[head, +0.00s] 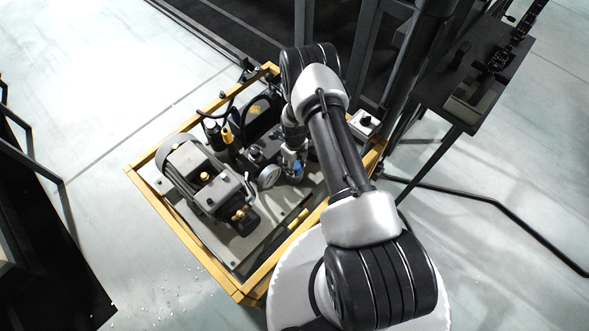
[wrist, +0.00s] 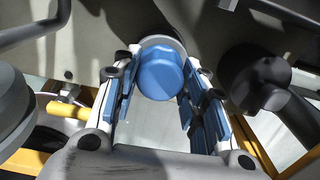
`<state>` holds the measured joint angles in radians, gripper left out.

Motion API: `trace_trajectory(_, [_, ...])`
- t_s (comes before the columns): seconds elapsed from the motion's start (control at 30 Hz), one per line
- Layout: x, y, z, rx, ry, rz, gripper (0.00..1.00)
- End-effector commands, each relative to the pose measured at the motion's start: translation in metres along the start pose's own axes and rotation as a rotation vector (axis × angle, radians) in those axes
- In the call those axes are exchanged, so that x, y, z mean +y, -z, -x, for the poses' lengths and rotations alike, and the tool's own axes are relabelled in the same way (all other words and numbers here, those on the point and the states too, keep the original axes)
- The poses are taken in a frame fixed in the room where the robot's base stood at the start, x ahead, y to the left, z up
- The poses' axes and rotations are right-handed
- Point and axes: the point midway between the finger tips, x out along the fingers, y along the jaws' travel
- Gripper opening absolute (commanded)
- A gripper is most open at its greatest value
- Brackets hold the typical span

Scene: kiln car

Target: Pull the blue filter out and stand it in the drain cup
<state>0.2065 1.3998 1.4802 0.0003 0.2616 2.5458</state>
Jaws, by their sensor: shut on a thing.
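The blue filter (wrist: 160,74) shows in the wrist view as a faceted blue body between the two fingers, with a pale round rim behind its far end. My gripper (wrist: 158,92) is shut on it, with blue pads along the fingers. In the head view my gripper (head: 294,168) is over the machine in the yellow-framed car, a little right of a round gauge. A small blue patch shows there, but I cannot tell pad from filter. I cannot tell whether the filter is still seated. I cannot make out the drain cup for sure.
A motor (head: 198,178) and a pale round gauge (head: 269,177) stand left of my gripper. The yellow frame (head: 205,262) rings the car. In the wrist view a dark cylinder (wrist: 255,78) is close on the right. A dark stand (head: 470,85) is at the right.

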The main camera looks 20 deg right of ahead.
Motion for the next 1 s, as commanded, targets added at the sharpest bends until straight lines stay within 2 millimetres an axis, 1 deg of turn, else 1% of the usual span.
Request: trace_trajectory(1.0, [-0.0002,-0.0003,0.0098,-0.001,0.0,0.0,0.05])
